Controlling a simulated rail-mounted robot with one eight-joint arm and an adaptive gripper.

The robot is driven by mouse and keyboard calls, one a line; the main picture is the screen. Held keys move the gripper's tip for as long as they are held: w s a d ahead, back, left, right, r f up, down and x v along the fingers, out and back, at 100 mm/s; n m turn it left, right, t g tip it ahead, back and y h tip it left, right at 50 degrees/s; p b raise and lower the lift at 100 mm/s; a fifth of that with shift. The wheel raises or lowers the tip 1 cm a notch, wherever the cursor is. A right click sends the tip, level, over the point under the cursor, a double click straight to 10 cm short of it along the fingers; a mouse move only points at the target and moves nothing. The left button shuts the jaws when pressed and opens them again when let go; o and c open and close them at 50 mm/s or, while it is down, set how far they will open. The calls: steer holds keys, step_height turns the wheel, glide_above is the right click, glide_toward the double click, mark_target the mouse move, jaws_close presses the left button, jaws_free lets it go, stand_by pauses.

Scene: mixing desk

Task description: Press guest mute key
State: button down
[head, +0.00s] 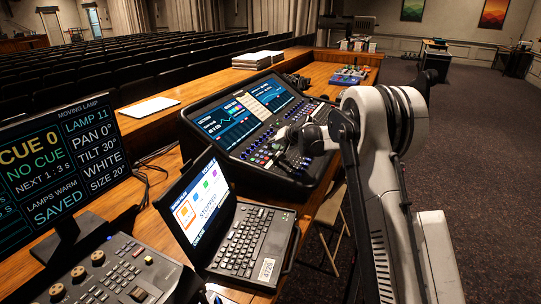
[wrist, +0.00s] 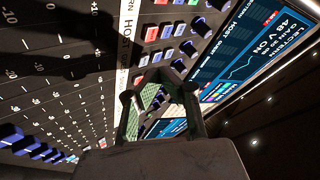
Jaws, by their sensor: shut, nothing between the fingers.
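The mixing desk (head: 262,158) is a dark console with two blue screens and rows of coloured keys and faders. My gripper (head: 306,138) is over the right part of its key area in the head view. In the wrist view my gripper (wrist: 158,82) is shut and empty, close above the desk panel (wrist: 60,75). A white strip label (wrist: 126,35) there reads HOST, beside a red key (wrist: 152,33). Keys beyond the fingers are partly hidden, and I cannot tell whether the fingertips touch one.
A laptop (head: 240,240) stands left of the desk, with a monitor (head: 55,165) and a small control panel (head: 110,270) further left. Papers (head: 149,107) lie behind. The carpet (head: 470,150) at right is clear. Faders (wrist: 35,147) rise from the panel at the wrist view's lower left.

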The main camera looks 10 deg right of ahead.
mark_target(273, 156)
steer(key=shift+r, duration=0.1)
steer(key=shift+s+d+r+p, duration=0.1)
steer(key=shift+r+p, duration=0.3)
steer(key=shift+r, duration=0.8)
steer(key=shift+s+d+r+p, duration=0.1)
steer(key=shift+r+p, duration=0.3)
steer(key=shift+r, duration=0.8)
